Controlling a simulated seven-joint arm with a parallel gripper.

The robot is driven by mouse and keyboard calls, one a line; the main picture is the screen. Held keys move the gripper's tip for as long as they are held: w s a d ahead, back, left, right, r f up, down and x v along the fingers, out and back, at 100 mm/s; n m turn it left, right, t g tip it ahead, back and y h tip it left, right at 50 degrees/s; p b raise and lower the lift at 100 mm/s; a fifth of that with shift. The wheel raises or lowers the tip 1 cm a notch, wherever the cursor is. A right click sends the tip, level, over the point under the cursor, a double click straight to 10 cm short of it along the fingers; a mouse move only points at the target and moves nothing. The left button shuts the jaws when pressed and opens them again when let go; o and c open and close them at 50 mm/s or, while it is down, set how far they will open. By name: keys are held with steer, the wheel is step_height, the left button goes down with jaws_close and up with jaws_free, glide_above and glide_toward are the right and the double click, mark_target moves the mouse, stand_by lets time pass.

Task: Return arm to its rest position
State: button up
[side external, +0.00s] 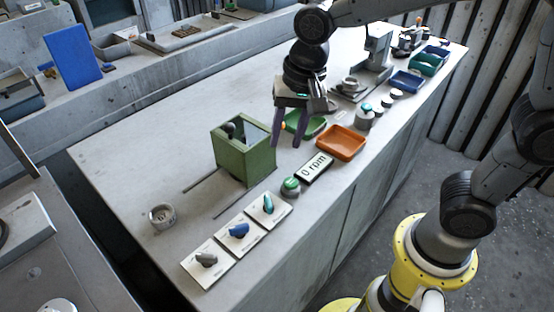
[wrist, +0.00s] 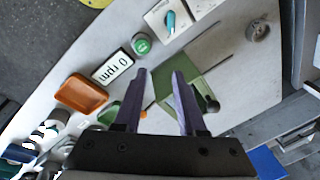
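My gripper (side external: 289,134) hangs above the bench, pointing down, with its two purple fingers apart and nothing between them. In the wrist view the open fingers (wrist: 164,82) show bench and part of the green box behind them. The green blower housing (side external: 246,150) stands on the bench just left of my gripper; in the wrist view the housing (wrist: 203,58) is partly hidden by a finger. A dark round part shows inside its open top. The grey bench (side external: 130,145) lies under it all.
An orange tray (side external: 341,143) and a green tray (side external: 297,124) lie close by my gripper. A "0 rpm" display (side external: 316,167), a green button (side external: 291,186) and white cards with knobs (side external: 238,232) line the front. A metal ring (side external: 162,216) sits left. Blue trays (side external: 406,82) stand at the far end.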

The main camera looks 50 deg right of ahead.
steer(key=s+d+r+n+t, duration=0.1)
steer(key=s+d+r+t, duration=0.2)
steer(key=s+d+r, duration=0.4)
steer(key=s+d+f+n, duration=0.3)
steer(key=s+f+n, duration=0.1)
steer(key=s+n, duration=0.3)
steer(key=shift+s+d+h, duration=0.15)
steer(key=shift+s+h, duration=0.15)
steer(key=shift+s, duration=0.8)
